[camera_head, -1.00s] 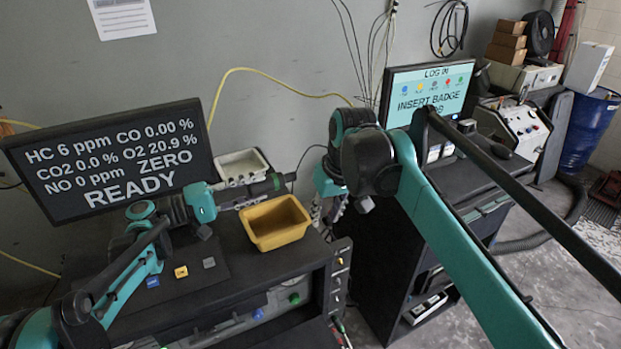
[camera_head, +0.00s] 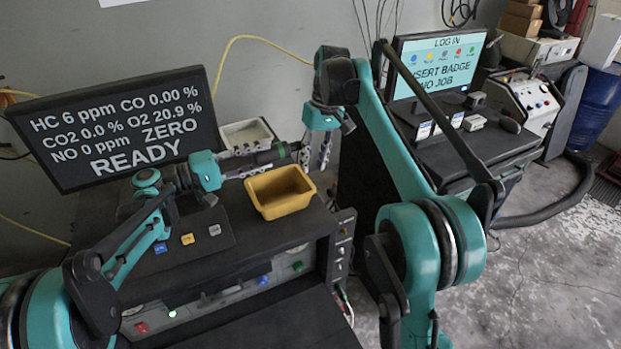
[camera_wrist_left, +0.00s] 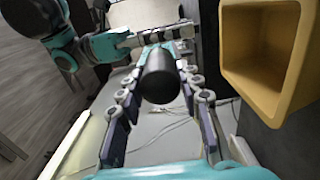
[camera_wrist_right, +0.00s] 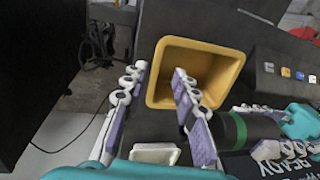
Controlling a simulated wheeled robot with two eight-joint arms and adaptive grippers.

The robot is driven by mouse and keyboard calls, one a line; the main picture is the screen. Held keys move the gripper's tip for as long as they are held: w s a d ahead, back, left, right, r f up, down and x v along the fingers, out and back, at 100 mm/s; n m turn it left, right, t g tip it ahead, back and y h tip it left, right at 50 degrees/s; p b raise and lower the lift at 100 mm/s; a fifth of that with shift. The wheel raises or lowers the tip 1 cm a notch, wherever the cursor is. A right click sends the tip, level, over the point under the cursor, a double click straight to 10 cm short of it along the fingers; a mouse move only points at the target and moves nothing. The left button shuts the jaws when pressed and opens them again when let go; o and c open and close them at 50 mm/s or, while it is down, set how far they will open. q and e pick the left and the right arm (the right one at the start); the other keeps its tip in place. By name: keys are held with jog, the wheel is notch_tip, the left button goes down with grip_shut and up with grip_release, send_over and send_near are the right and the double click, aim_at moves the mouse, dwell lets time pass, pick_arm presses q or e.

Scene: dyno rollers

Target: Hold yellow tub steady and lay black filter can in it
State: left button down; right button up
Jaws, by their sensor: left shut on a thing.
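The yellow tub (camera_head: 262,202) stands upright on the dark bench top and its inside looks empty. My left gripper (camera_head: 247,163) is shut on the black filter can (camera_head: 270,155), a dark cylinder with a green band. It holds the can lengthwise just behind the tub's back rim. The can shows end-on between the fingers in the left wrist view (camera_wrist_left: 160,78), and its green band shows in the right wrist view (camera_wrist_right: 240,130). My right gripper (camera_head: 317,155) is open above the tub's right end. In the right wrist view one finger lies outside the tub's rim and the other over its opening.
A white tray (camera_head: 247,132) stands behind the can. A dark mat with blue, yellow and grey blocks (camera_head: 188,239) lies left of the tub. The READY screen (camera_head: 118,128) stands at the back left. A second console with a monitor (camera_head: 437,68) stands to the right.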

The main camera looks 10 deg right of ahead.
aim_at(308, 187)
pick_arm(q)
jog(key=shift+r, duration=0.1)
pick_arm(e)
jog(key=f, duration=0.2)
jog(key=a+f, duration=0.1)
jog(key=f, duration=0.5)
jog(key=shift+s+a+f, duration=0.15)
jog(key=shift+s+a, duration=0.05)
jog(key=shift+a, duration=0.05)
pick_arm(q)
jog(key=shift+d, duration=0.1)
pick_arm(e)
jog(key=shift+a, duration=0.1)
grip_shut()
